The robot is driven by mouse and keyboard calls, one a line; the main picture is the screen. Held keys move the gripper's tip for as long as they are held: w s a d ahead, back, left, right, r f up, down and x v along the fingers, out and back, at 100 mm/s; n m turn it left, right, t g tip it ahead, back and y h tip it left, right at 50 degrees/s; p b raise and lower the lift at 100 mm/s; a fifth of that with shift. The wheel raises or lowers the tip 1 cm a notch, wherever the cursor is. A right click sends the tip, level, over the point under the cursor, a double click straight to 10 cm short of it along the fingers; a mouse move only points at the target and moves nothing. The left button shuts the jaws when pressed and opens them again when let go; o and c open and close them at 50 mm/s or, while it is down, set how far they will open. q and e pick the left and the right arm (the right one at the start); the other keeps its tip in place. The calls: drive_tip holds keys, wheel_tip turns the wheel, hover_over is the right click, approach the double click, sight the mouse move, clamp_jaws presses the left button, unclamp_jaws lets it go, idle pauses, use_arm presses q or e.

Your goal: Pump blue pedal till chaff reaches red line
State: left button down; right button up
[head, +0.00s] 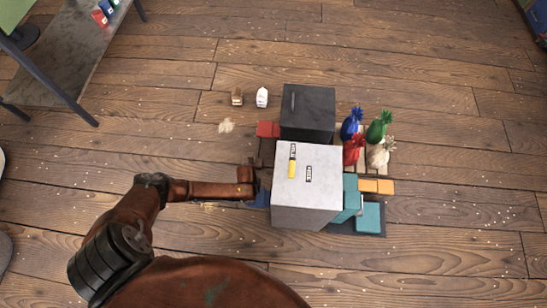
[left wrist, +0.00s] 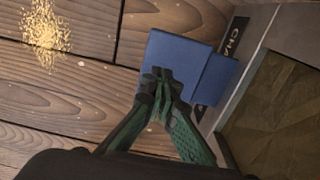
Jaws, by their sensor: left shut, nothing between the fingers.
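The blue pedal (head: 258,198) sticks out low from the left side of a pale grey box (head: 306,214), mostly hidden by my arm in the head view. In the left wrist view the blue pedal (left wrist: 181,55) fills the middle. My left gripper (left wrist: 160,82) is shut and empty, its tips over the pedal's near edge; I cannot tell whether they touch. In the head view my left gripper (head: 264,178) is beside the box. My right gripper is not in view.
A dark box (head: 308,111) stands behind, with a red block (head: 268,129) at its left. Tied blue (head: 352,124), green (head: 379,127) and red (head: 353,150) sacks are at the right. Chaff (left wrist: 45,32) lies on the floor. The left floor is mostly free.

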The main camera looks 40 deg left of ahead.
use_arm(q)
drive_tip(key=shift+f+b, duration=0.95)
drive_tip(key=shift+f, duration=0.55)
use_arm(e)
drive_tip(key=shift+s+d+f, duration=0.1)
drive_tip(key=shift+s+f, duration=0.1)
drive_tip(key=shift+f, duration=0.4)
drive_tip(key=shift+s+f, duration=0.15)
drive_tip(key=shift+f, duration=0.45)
use_arm(q)
drive_tip(key=shift+f+b, duration=0.6)
drive_tip(key=shift+f, duration=0.4)
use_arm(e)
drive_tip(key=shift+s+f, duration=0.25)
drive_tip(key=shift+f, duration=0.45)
use_arm(q)
drive_tip(key=shift+s, duration=0.1)
